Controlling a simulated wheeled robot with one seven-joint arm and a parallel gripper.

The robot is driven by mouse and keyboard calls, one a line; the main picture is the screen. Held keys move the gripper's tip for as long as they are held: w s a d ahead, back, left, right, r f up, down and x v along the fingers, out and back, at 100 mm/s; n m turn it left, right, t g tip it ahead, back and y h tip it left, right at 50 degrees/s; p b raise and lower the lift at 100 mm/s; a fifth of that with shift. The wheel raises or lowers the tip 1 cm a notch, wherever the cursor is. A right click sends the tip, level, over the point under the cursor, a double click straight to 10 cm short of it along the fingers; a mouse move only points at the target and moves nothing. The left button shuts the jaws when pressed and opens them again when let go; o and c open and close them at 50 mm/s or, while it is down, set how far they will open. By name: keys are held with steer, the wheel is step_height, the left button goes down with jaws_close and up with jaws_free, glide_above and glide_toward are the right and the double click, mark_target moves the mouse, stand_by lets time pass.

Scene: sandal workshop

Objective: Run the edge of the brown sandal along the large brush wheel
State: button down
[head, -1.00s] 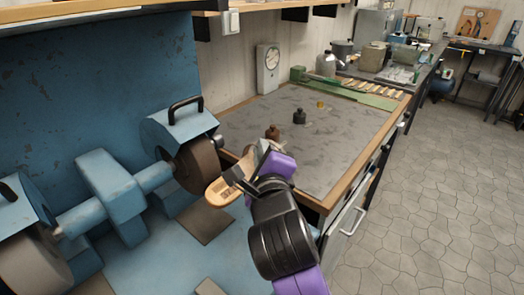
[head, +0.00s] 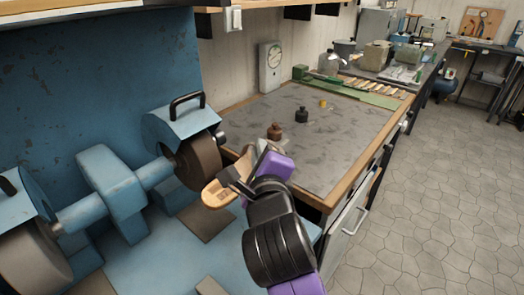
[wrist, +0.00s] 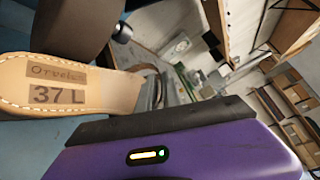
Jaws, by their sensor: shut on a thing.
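The brown sandal (head: 215,195), with a tan stitched insole, is held sole-end out at the front of the brown brush wheel (head: 203,160) on the right end of the blue machine. In the wrist view its insole (wrist: 60,85) shows a maker's stamp and "37 L". My gripper (head: 238,178) is shut on the sandal. The dark wheel (wrist: 75,22) fills the upper left of the wrist view, right beside the sandal's edge; whether they touch I cannot tell. The strap end of the sandal is partly hidden by my gripper.
A greyer wheel (head: 28,262) sits at the machine's left end. The grey-topped bench (head: 335,150) lies behind my gripper, with a brown bottle (head: 275,132) and a black bottle (head: 301,115). A dial gauge (head: 270,68) stands by the wall. The floor at right is clear.

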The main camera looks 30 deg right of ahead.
steer(key=shift+s+a+b, duration=0.3)
steer(key=shift+a+b, duration=0.05)
steer(key=shift+a, duration=0.25)
steer(key=shift+s+a+b, duration=0.25)
steer(key=shift+a+b, duration=0.05)
steer(key=shift+a, duration=0.3)
stand_by(0.6)
steer(key=shift+s+a+b, duration=0.6)
steer(key=shift+s+a, duration=0.05)
steer(key=shift+a, duration=0.35)
stand_by(1.2)
steer(key=shift+w+r, duration=0.1)
stand_by(0.7)
steer(key=shift+s+a+b, duration=0.4)
steer(key=shift+a+b, duration=0.1)
steer(key=shift+a, duration=0.2)
stand_by(0.7)
steer(key=shift+s+a, duration=0.2)
steer(key=shift+a, duration=0.25)
steer(key=shift+s+a, duration=0.1)
steer(key=shift+a, duration=0.25)
steer(key=shift+a, duration=0.1)
steer(key=shift+s+b, duration=0.25)
steer(key=shift+b, duration=0.35)
stand_by(0.3)
